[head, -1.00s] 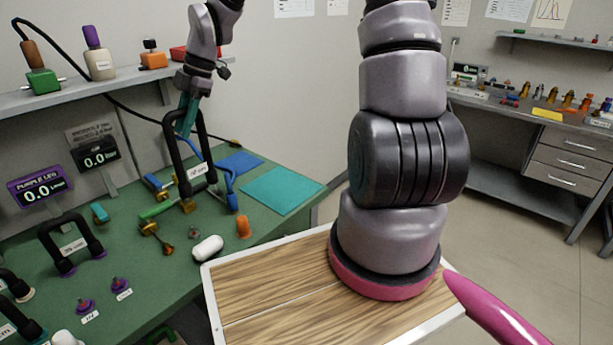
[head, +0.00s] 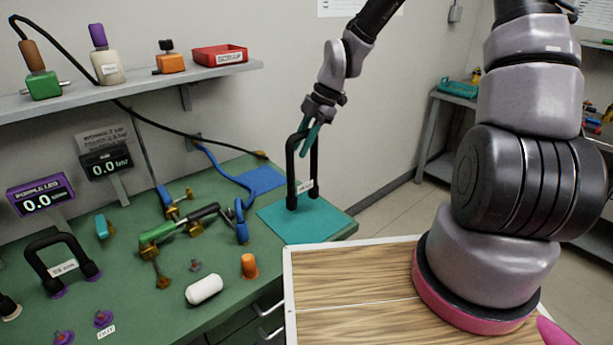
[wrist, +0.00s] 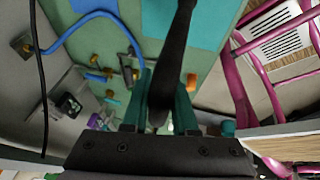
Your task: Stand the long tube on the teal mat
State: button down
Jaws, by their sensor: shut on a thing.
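The long tube (head: 291,170) is a black inverted U with a white label. My gripper (head: 308,133) is shut on its top bend, and the tube hangs upright with both legs down over the teal mat (head: 322,228). The leg ends appear at or just above the mat; I cannot tell if they touch. In the wrist view the dark tube (wrist: 179,55) runs up from between my teal fingers (wrist: 160,105), with the teal mat (wrist: 160,17) beyond it.
A blue mat (head: 262,180) and blue hose (head: 222,177) lie behind and left of the teal mat. A shorter black U tube (head: 40,262), brass valves, a white capsule (head: 204,289) and an orange piece (head: 249,266) are on the green bench. A wooden-topped tray (head: 350,275) is in front.

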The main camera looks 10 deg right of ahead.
jog(key=shift+f, duration=2.95)
jog(key=c, duration=0.7)
grip_release()
